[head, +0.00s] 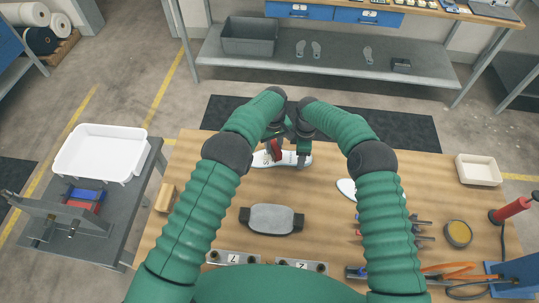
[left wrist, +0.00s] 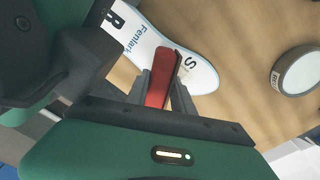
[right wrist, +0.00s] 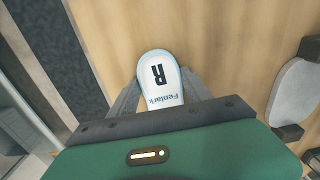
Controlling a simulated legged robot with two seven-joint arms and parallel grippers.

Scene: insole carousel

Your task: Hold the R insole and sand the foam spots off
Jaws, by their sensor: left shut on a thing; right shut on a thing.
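The R insole (head: 262,160) is white and lies over the far edge area of the wooden bench. In the right wrist view its end (right wrist: 158,80) bears a large black "R" and "Fenlark", and my right gripper (right wrist: 160,92) is shut on it. My left gripper (left wrist: 165,75) is shut on a small red block (left wrist: 161,78), which is over the insole's other end (left wrist: 200,75), marked "S". The block also shows in the head view (head: 275,150). I cannot tell whether block and insole touch. No foam spots can be made out; the block and fingers cover part of the insole.
A grey pad (head: 271,218) with black ends sits mid-bench. Another white piece (head: 346,187) is partly behind my right arm. Clamps, a yellow-topped tin (head: 458,233) and a cream tray (head: 478,170) are at right. A white tub (head: 100,150) stands on the left cart.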

